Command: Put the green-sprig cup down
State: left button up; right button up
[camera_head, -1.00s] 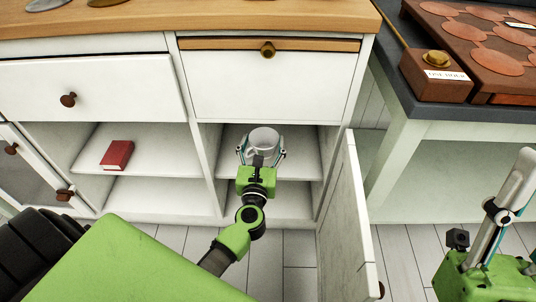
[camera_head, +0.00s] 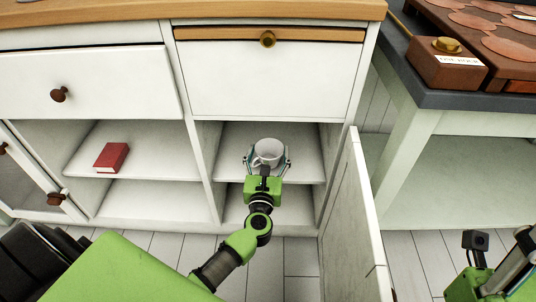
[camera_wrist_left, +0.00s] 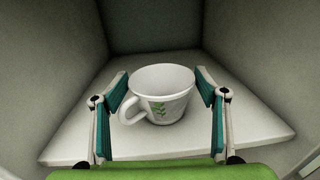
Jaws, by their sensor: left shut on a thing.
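The green-sprig cup (camera_head: 268,151) is white and upright, inside the right-hand open compartment, over its upper shelf board (camera_head: 231,165). In the left wrist view the cup (camera_wrist_left: 163,84) shows a green sprig on its front and its handle at the left. My left gripper (camera_head: 267,163) reaches in from the front and is shut on the cup, with a finger (camera_wrist_left: 164,95) on each side. I cannot tell whether the cup's base touches the board. My right gripper (camera_head: 515,268) is only partly in view at the bottom right, its fingers unclear.
Compartment walls stand close on both sides of the cup, and a closed drawer (camera_head: 265,79) is above. An open door (camera_head: 352,215) stands right of the compartment. A red book (camera_head: 111,157) lies in the left compartment. Shelf room shows around the cup.

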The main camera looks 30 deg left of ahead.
pick_arm(q)
jog(key=shift+f, duration=0.15)
jog(key=o, duration=1.3)
jog(key=shift+c, duration=0.2)
